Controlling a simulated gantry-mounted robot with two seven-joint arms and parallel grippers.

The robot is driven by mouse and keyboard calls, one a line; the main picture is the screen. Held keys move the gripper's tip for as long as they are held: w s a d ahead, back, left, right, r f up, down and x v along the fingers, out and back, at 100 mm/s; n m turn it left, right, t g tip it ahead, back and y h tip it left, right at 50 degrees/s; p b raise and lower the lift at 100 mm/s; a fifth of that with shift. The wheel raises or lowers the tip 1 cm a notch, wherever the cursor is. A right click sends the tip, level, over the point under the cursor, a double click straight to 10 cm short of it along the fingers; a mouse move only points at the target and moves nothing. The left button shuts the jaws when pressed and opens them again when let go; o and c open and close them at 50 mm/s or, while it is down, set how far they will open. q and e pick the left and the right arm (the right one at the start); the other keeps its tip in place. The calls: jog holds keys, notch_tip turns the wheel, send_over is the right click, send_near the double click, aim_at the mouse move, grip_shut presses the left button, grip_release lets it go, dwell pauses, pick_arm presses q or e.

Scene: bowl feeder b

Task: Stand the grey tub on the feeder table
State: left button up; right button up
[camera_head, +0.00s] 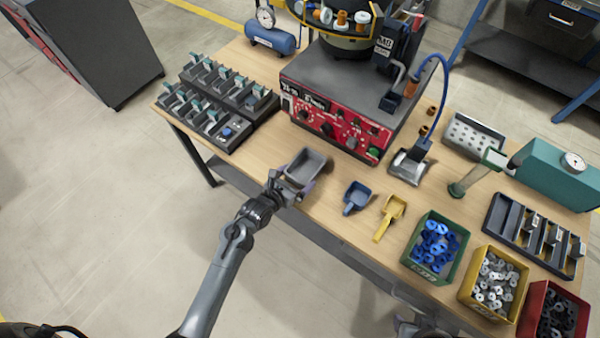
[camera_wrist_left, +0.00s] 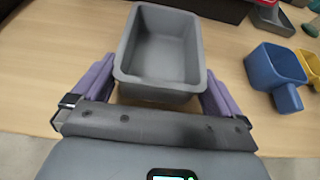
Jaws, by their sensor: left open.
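The grey tub (camera_head: 307,166) stands upright and empty on the wooden feeder table (camera_head: 257,165), near its front edge. It also shows in the left wrist view (camera_wrist_left: 160,85), with its open top facing up. My left gripper (camera_head: 296,190) is open at the tub's near end. In the left wrist view its purple fingers (camera_wrist_left: 158,92) lie on either side of the tub's near end, and a small gap seems to show at each side. Whether the fingers touch the tub I cannot tell. My right gripper does not show.
A blue scoop (camera_head: 356,196) and a yellow scoop (camera_head: 389,216) lie right of the tub. The red-fronted feeder (camera_head: 335,125) stands behind it. A dark rack (camera_head: 222,108) is at the left. Green (camera_head: 436,246), yellow (camera_head: 494,283) and red (camera_head: 553,313) part bins stand at the right.

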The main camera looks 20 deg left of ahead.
pick_arm(q)
jog(key=s+a+r+m+g+y, duration=0.1)
jog(key=s+r+m+g, duration=0.2)
jog(key=s+m, duration=0.6)
jog(key=s+a+r+m+g+y+p, duration=0.1)
jog(key=s+r+m+g, duration=0.2)
jog(key=s+m, duration=0.6)
jog(key=s+a+r+m+g+p, duration=0.1)
jog(key=s+r+m+g, duration=0.2)
jog(key=s+m, duration=0.7)
jog(key=m, duration=0.7)
jog(key=shift+a+y, duration=0.25)
jog(key=shift+y, duration=0.15)
jog(key=shift+r, duration=0.15)
notch_tip(320, 180, up, 30)
jog(key=p, duration=3)
jog(key=shift+r, duration=0.25)
